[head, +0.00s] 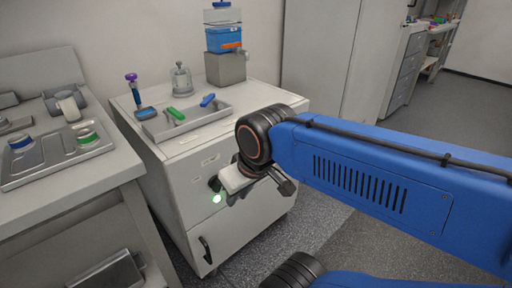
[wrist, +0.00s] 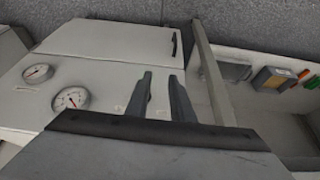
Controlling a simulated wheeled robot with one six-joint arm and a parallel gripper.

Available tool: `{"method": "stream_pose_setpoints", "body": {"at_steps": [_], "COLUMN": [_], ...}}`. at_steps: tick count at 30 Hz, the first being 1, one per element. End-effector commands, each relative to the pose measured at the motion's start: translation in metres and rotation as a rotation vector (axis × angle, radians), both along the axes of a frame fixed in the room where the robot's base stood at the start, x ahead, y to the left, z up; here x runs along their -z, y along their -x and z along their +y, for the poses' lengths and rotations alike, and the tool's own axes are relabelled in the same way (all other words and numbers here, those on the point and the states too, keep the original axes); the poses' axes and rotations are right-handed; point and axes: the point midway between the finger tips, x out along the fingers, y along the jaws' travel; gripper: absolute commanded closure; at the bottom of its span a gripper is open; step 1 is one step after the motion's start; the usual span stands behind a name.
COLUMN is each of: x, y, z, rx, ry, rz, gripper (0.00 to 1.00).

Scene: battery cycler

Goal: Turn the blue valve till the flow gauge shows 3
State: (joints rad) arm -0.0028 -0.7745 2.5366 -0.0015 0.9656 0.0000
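My gripper (head: 224,190) is in front of the white cabinet (head: 183,195) in the head view. In the wrist view its two dark fingers (wrist: 160,95) stand apart, with pale surface showing between them and nothing held. Two round white gauges (wrist: 38,73) (wrist: 72,98) sit on the pale panel left of the fingers in the wrist view. Which is the flow gauge, and their readings, are too small to tell. I cannot make out the blue valve in either view; my arm and gripper cover part of the cabinet front. A green glow (head: 217,198) shows beside the gripper.
A grey tray (head: 190,123) with small tools lies on the cabinet top. A bench (head: 100,172) with a jar tray is at left. Open floor (head: 335,235) lies right of the cabinet. A dark handle (head: 206,250) protrudes low.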

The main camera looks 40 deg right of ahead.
Motion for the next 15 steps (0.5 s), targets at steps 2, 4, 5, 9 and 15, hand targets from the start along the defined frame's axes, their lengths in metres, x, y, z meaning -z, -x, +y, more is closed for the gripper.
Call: {"method": "stream_pose_setpoints", "body": {"at_steps": [2,4,5,9,15], "x": [0.0,-0.002,-0.005,-0.031,-0.095], "y": [0.0,-0.002,-0.003,-0.022,-0.069], "z": [0.0,0.0,0.0,-0.003,-0.013], "rx": [0.0,0.004,0.008,0.055,0.18], "ry": [0.0,-0.002,-0.002,-0.017,-0.055], "rz": [0.0,0.002,0.004,0.027,0.084], "gripper": [0.72,0.66,0.66,0.66,0.66]}}
